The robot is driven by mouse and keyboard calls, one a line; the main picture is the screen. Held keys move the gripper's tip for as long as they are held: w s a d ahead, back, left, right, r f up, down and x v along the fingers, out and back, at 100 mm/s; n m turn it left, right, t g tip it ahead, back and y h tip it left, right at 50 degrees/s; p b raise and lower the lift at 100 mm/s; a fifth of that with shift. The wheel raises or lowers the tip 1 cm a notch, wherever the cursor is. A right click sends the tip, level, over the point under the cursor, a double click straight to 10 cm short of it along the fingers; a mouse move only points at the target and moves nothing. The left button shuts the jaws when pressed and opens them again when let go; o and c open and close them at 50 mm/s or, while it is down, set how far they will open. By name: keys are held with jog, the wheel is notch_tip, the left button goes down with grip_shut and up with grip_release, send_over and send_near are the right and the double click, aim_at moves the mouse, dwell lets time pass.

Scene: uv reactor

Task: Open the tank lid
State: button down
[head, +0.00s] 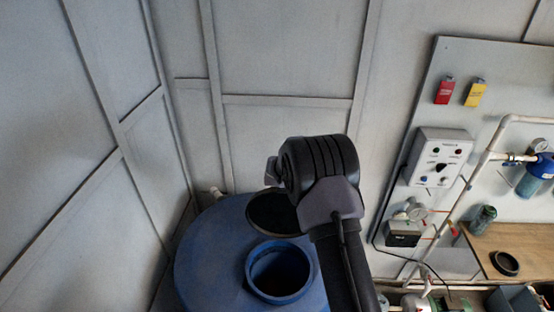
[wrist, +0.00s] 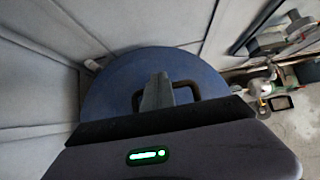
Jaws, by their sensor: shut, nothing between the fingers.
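The blue tank (head: 215,250) stands in the corner, and its round top also shows in the wrist view (wrist: 110,85). Its raised round neck (head: 279,294) is uncovered, with a dark opening. The black round lid (head: 268,214) is tilted up behind the neck, partly hidden by my arm. In the wrist view my gripper (wrist: 158,78) is shut and empty, with its fingers over the tank. A dark brown handle-like bar (wrist: 194,86) bends around both sides of the fingers. I cannot tell whether they touch it.
Panelled walls stand close behind and left of the tank. To the right are a wall board with a control box (head: 440,157), pipes (head: 463,200) and a blue filter (head: 540,167). A wooden bench (head: 515,240) holds a black ring (head: 505,263).

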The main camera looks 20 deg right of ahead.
jog(key=shift+w+d+f+p, duration=0.25)
jog(key=shift+w+d+p, duration=0.3)
jog(key=shift+w, duration=0.3)
